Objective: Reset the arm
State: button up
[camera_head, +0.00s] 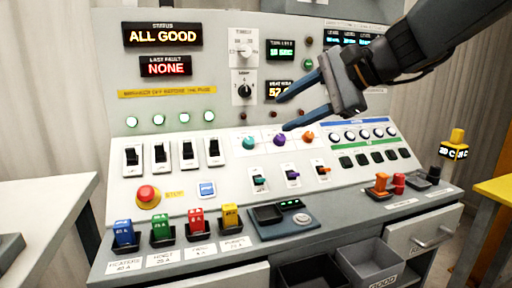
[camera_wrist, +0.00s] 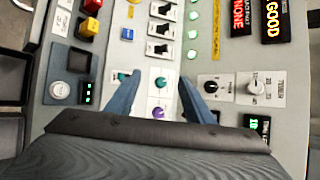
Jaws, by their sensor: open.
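My gripper (camera_head: 287,112) reaches in from the upper right in the head view, in front of the control panel (camera_head: 225,118). Its two blue-grey fingers are spread apart with nothing between them. They point left, above the teal knob (camera_head: 249,142), purple knob (camera_head: 279,139) and orange knob (camera_head: 307,137). In the wrist view the fingers (camera_wrist: 158,98) are also apart, with the teal knob (camera_wrist: 161,82) and purple knob (camera_wrist: 158,112) seen in the gap. The gripper appears clear of the panel, but the exact distance cannot be told.
The status display (camera_head: 162,35) reads ALL GOOD and the fault display (camera_head: 166,66) reads NONE. A red stop button (camera_head: 147,194) and several coloured plug blocks line the console. Grey bins (camera_head: 371,267) sit below. A white table (camera_head: 45,215) stands left, a yellow one (camera_head: 497,189) right.

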jog(key=s+f+n+g+h, duration=0.2)
jog(key=s+f+n, duration=0.2)
jog(key=s+f, duration=0.2)
jog(key=s+f+n+g+h, duration=0.2)
jog(key=s+f+n, duration=0.1)
jog(key=s+f, duration=0.4)
jog(key=s+f+n+g+h, duration=0.2)
jog(key=s+f, duration=0.4)
jog(key=f, duration=0.4)
jog(key=shift+s+d+f+n+g+h, duration=0.15)
jog(key=shift+n+h, duration=0.15)
jog(key=shift+n, duration=0.35)
jog(key=shift+s+a+f+n+g+h, duration=0.15)
jog(key=shift+n+h, duration=0.15)
jog(key=shift+n, duration=0.35)
jog(key=s+d+f+n+h, duration=0.2)
jog(key=s+d+f+n, duration=0.1)
jog(key=d+r+m+p, duration=0.2)
jog(key=d+r+p, duration=0.6)
jog(key=p, duration=0.9)
jog(key=shift+d+r+m, duration=0.25)
jog(key=shift+r+m, duration=0.15)
jog(key=shift+r, duration=0.25)
jog(key=shift+s, duration=0.1)
